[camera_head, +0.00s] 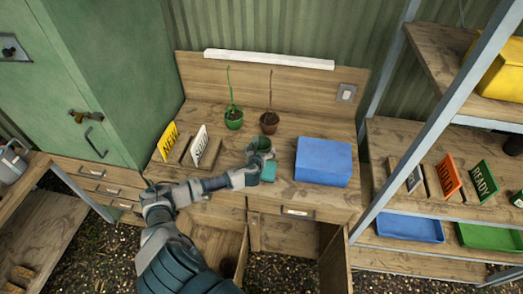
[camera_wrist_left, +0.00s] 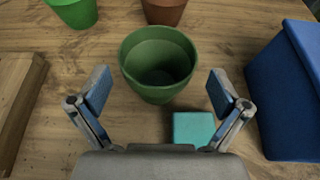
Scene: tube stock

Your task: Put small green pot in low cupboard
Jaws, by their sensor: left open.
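The small green pot (camera_wrist_left: 158,85), empty and upright, stands on the wooden workbench between and slightly beyond the tips of my left gripper (camera_wrist_left: 160,76). The left gripper is open, one finger to each side, with no clear contact on the pot. In the head view the pot (camera_head: 265,145) shows just past the left gripper (camera_head: 259,161). The low cupboard (camera_head: 254,236) is under the bench, its doors standing open; my arm hides part of it. My right gripper is not in view.
A teal block (camera_wrist_left: 193,129) lies close to the right finger. A blue box (camera_head: 323,161) stands to the right. A green potted plant (camera_head: 233,121) and a brown potted plant (camera_head: 269,125) stand behind. Yellow (camera_head: 168,141) and white (camera_head: 198,146) signs stand left.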

